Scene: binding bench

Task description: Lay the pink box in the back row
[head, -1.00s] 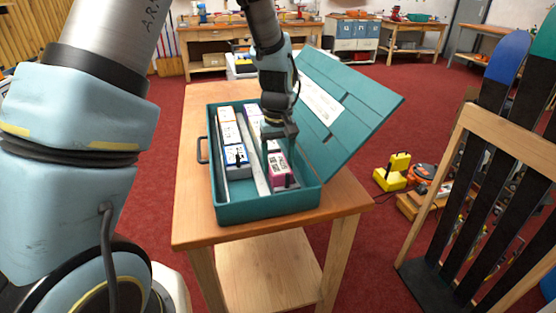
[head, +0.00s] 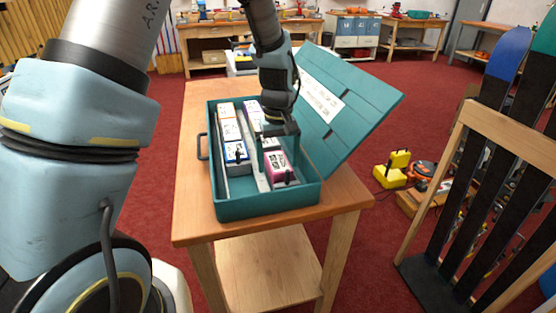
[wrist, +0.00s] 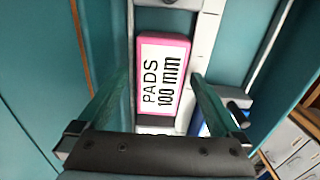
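The pink box (head: 281,168) with a white label lies in the right-hand channel of the open teal case (head: 262,208), at its near end. In the wrist view the pink box (wrist: 164,75) shows a label reading "PADS 100 mm". My gripper (head: 279,147) is over the right-hand channel, just behind and above the pink box. In the wrist view my gripper (wrist: 160,80) has its two teal fingers spread, with the pink box seen between them and a gap on the left side. The right fingertip is close to the box's edge; contact cannot be told.
The left-hand channel holds orange-marked boxes (head: 230,130) and a blue one (head: 236,153). The raised lid (head: 345,105) stands close to my gripper's right. The table (head: 190,225) is clear around the case.

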